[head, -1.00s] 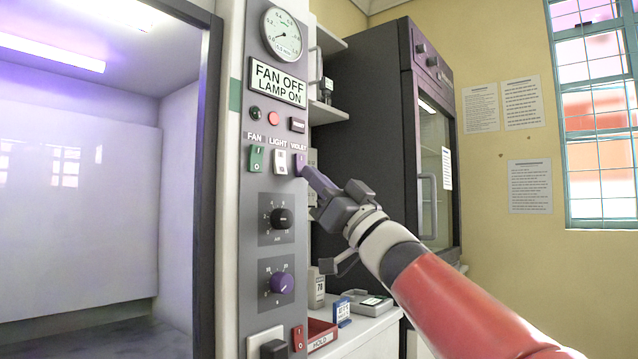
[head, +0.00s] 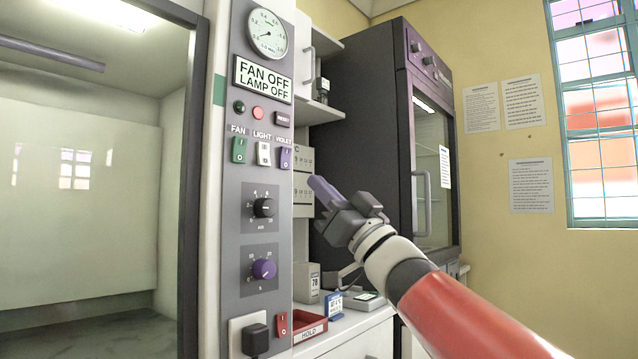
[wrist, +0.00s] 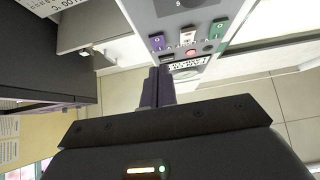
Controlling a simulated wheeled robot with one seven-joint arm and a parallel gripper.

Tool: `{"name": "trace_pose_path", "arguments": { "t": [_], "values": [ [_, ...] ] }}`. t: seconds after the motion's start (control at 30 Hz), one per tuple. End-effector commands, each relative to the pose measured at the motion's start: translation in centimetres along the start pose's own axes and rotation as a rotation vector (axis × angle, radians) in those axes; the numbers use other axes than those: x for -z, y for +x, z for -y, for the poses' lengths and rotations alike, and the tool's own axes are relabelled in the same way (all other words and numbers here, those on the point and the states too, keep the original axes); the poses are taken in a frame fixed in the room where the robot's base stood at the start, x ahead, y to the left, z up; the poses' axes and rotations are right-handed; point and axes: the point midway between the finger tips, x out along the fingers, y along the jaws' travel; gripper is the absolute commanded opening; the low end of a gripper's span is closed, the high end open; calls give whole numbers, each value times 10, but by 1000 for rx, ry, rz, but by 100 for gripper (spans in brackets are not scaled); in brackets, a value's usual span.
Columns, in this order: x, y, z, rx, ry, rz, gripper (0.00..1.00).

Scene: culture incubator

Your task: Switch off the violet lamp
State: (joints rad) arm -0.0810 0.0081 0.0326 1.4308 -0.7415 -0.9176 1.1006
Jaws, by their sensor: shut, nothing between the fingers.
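The violet rocker switch (head: 285,158) is at the right end of the switch row on the grey control panel, under the label VIOLET. It also shows in the wrist view (wrist: 157,42). The display (head: 263,79) reads FAN OFF, LAMP OFF. The lamp tube (head: 50,53) inside the cabinet is grey and unlit. My gripper (head: 312,183) is shut and empty, to the right of the panel, its fingertips apart from the switch. In the wrist view its purple fingers (wrist: 158,75) are together.
Beside the violet switch are a white light switch (head: 263,153) and a green fan switch (head: 239,150). Two knobs (head: 264,269) sit below. A red tray (head: 310,326) and small boxes stand on the right counter. A dark cabinet (head: 380,140) is behind my arm.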

Motion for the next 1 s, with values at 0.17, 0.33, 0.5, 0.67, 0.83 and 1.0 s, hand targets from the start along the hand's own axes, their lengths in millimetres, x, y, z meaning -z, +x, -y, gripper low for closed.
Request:
{"name": "trace_pose_path", "arguments": {
  "t": [0.17, 0.33, 0.5, 0.67, 0.83, 1.0],
  "values": [
    [-6, -32, -1, -4, -3, 0, 0],
    [-11, -57, -1, -2, -3, 0, 0],
    [-12, -68, 0, -1, -2, -1, 0],
    [-12, -70, -1, -1, -2, -1, 0],
    [-12, -69, -1, -1, -2, -1, 0],
    [-12, -69, -1, -2, -2, 0, 0]
  ]
}}
